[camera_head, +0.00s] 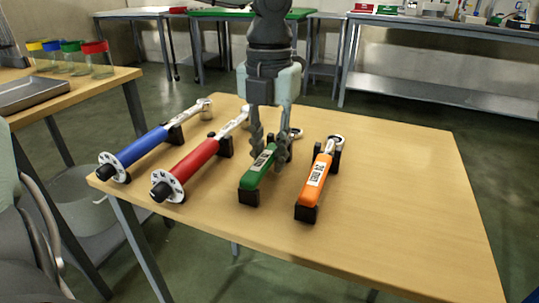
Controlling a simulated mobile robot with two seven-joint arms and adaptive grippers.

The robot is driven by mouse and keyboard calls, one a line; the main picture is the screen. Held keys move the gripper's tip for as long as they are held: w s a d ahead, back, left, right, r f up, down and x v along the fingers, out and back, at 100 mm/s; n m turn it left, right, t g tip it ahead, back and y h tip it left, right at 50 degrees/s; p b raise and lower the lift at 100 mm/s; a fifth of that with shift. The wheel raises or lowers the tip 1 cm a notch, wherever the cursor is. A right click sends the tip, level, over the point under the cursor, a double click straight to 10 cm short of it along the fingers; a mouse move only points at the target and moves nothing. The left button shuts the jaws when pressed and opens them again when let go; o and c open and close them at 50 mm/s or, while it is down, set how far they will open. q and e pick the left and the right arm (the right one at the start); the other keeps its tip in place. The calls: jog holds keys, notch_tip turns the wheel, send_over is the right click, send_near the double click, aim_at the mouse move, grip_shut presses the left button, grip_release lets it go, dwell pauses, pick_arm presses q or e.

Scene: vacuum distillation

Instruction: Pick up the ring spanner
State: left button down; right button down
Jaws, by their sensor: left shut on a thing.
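My left gripper (270,158) reaches down from the top centre and is shut on a green-handled tool (257,168). The tool slopes along its black holders, its handle's near end at the front holder (248,197). I cannot see clear space between tool and holders. The fingers hide its middle, and only a bit of metal head shows behind them, so its head shape is hard to tell. To its right, an orange-handled tool (315,178) with a ring-like metal head (335,141) rests on its own black holders. My right gripper is not in view.
A red-handled (195,160) and a blue-handled tool (140,149) with round end discs lie to the left on the wooden table (410,205). The table's right half is clear. A side table at left holds jars with coloured lids (98,60). Benches stand behind.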

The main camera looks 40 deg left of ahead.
pick_arm(q)
jog(key=shift+r, duration=0.1)
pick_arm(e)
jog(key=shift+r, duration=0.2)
